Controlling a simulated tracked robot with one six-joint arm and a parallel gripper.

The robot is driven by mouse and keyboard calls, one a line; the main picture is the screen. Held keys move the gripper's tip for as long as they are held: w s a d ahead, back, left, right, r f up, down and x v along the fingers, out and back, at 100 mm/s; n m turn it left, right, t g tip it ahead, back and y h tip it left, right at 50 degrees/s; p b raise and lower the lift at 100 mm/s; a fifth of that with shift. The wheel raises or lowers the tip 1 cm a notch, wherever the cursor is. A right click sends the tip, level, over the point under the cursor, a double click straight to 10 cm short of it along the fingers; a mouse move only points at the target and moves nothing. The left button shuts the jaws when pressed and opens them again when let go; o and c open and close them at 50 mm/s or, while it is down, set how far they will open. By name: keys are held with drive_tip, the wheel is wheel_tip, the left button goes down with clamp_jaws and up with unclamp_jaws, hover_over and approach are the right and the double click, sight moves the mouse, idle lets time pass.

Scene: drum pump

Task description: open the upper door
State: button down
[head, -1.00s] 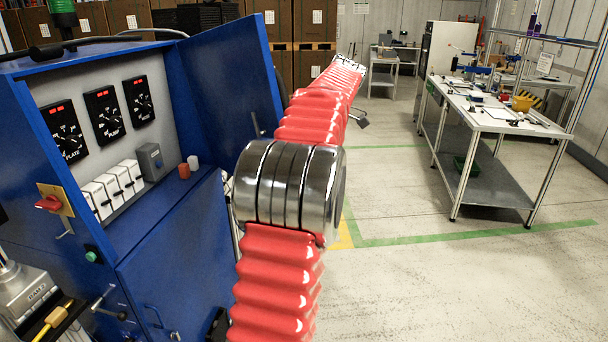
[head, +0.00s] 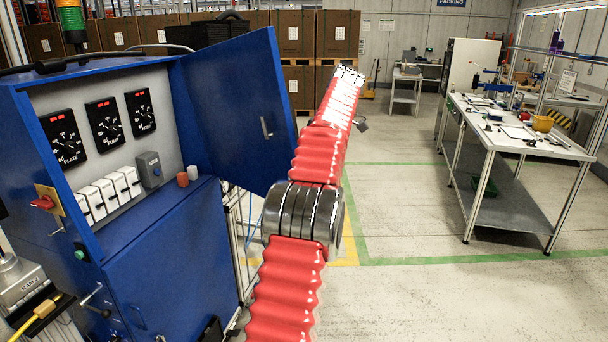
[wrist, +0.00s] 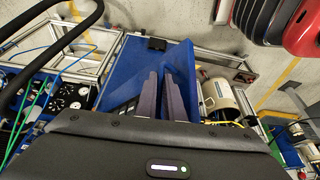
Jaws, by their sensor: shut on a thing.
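The upper door (head: 235,110) of the blue cabinet stands open to the right, swung away from the panel in the head view. A small grey handle (head: 267,126) shows on its visible face. In the head view my red-sleeved arm crosses in front of the door's right side, and my gripper's fingers do not show clearly. In the wrist view my gripper (wrist: 162,85) has its dark fingers close together against blue cabinet or door surfaces. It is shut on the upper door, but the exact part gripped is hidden.
The closed lower door (head: 170,265) sits below the opening. Gauges (head: 103,118) and white switches (head: 108,190) are exposed inside. A workbench (head: 510,140) stands at the right, with clear floor (head: 420,290) before it. Boxes (head: 340,32) are stacked behind.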

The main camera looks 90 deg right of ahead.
drive_tip(key=shift+s+d, duration=0.2)
drive_tip(key=shift+d, duration=0.25)
drive_tip(key=c, duration=2.2)
unclamp_jaws()
drive_tip(key=shift+r, duration=0.25)
